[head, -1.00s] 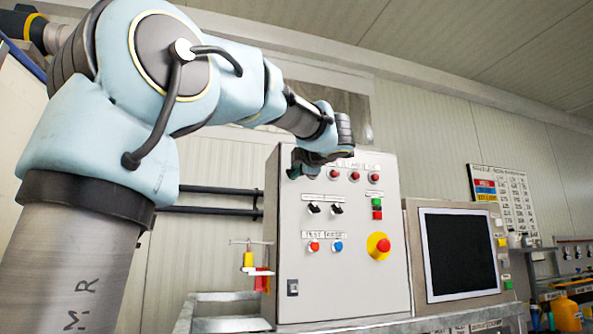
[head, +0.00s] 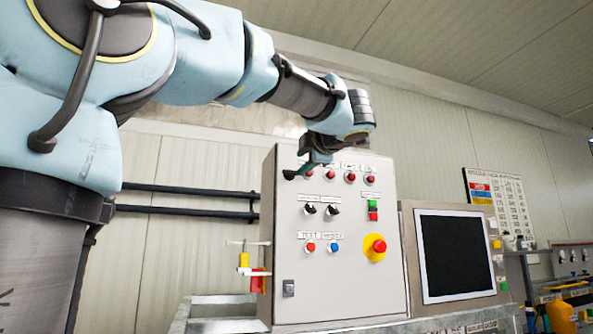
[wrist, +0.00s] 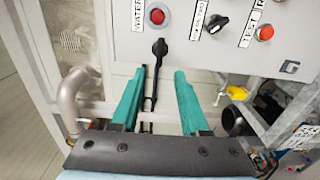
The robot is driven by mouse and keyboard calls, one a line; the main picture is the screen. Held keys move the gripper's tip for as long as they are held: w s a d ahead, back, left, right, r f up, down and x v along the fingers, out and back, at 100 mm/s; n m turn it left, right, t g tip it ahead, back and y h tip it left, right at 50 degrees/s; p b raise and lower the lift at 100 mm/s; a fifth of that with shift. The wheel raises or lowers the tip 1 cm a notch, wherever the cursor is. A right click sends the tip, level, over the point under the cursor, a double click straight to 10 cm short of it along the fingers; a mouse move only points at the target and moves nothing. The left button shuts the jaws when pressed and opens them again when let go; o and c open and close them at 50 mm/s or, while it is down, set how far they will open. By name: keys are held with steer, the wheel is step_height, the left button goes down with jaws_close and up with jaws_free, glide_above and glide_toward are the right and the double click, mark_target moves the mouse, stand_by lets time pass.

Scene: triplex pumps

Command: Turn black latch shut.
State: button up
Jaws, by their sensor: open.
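The grey control cabinet (head: 340,270) has a small dark latch (head: 289,288) low on the left of its front. It also shows in the wrist view (wrist: 290,67) at the right, too small to tell how it is turned. My gripper (head: 303,172) is at the cabinet's upper left, well above the latch. In the wrist view my gripper (wrist: 160,72) has its two green fingers apart, with nothing held. A black knob-like shape (wrist: 160,47) shows just beyond the fingertips at the panel edge; I cannot tell whether it is touched.
The front carries black switches (head: 334,210), a red button (head: 310,248), a blue button (head: 334,248) and a yellow-ringed emergency stop (head: 375,247). A screen (head: 457,255) stands at right. Dark pipes (head: 185,189) run along the wall. A red and yellow item (head: 257,281) hangs left of the cabinet.

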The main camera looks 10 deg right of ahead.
steer(key=s, duration=0.2)
steer(key=shift+s+d, duration=0.2)
steer(key=shift+s, duration=0.2)
stand_by(0.3)
